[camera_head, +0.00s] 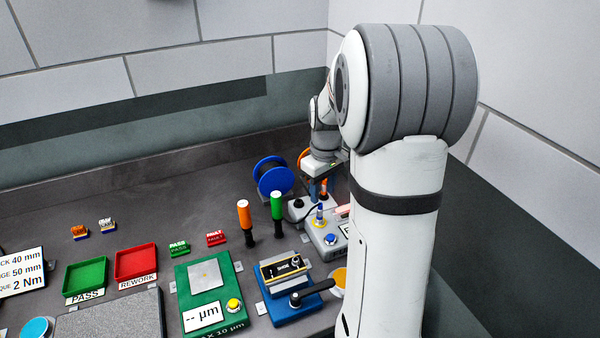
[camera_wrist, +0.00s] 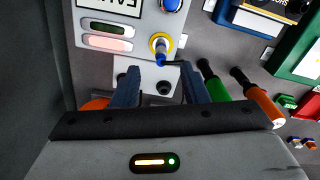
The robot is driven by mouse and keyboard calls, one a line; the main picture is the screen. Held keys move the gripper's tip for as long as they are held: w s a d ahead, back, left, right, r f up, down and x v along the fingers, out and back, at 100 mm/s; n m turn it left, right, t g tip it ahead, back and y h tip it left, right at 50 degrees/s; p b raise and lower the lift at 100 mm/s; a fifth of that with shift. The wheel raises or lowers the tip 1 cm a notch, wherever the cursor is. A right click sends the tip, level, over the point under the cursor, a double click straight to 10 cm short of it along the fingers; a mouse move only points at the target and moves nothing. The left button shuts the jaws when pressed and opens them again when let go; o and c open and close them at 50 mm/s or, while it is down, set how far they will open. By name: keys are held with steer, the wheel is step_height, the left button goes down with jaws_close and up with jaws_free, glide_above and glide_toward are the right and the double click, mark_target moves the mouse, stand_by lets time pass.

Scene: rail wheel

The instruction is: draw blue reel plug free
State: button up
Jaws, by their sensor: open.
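The blue reel plug (camera_head: 319,210) stands upright at a yellow collar on a light grey tester box (camera_head: 327,240). In the wrist view the plug (camera_wrist: 160,44) is seen nearly end-on within the yellow ring, with a short black lead beside it. My gripper (camera_head: 318,186) is above the back of the box. In the wrist view its two blue-grey fingers (camera_wrist: 160,72) are spread and empty, their tips short of the plug. Behind the box, a pale block (camera_head: 297,207) carries dark round sockets. The blue reel (camera_head: 273,176) stands to the left of my gripper.
An orange reel (camera_head: 304,157) is partly hidden behind my arm. Green-handled (camera_head: 277,206) and orange-handled (camera_head: 244,216) tools stand upright left of the box. A blue fixture (camera_head: 288,289) with a black lever is in front. The tester's red lamp (camera_wrist: 108,44) is lit.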

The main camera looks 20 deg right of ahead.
mark_target(321, 208)
steer(key=shift+w+f, duration=0.2)
steer(key=shift+f, duration=0.45)
steer(key=shift+a+f+p, duration=0.1)
steer(key=shift+f+p, duration=0.6)
steer(key=shift+f, duration=2.7)
jaws_close()
steer(key=c, duration=0.7)
jaws_free()
jaws_close()
